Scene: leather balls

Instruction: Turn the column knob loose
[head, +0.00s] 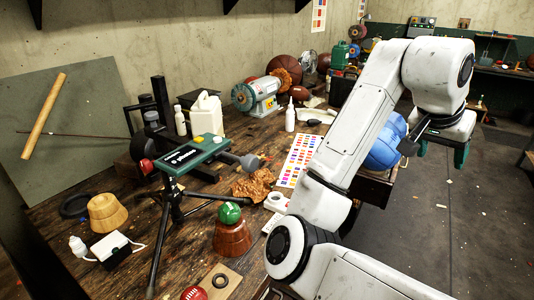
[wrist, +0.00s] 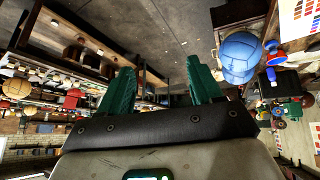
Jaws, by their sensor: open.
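A black tripod (head: 176,196) stands on the workbench with a green-topped device (head: 195,152) on it. A red knob (head: 146,166) sits at the device's left end and a dark round knob (head: 249,162) at its right end. I cannot tell which knob is the column knob; part of the column is hidden under the device. My gripper (head: 440,152) is far to the right of the tripod, out over the floor beyond the bench edge. In the wrist view its two green fingers (wrist: 160,84) are apart with nothing between them.
A large blue object (head: 387,148) sits at the bench's right edge, partly behind my arm; it shows in the wrist view (wrist: 240,58).

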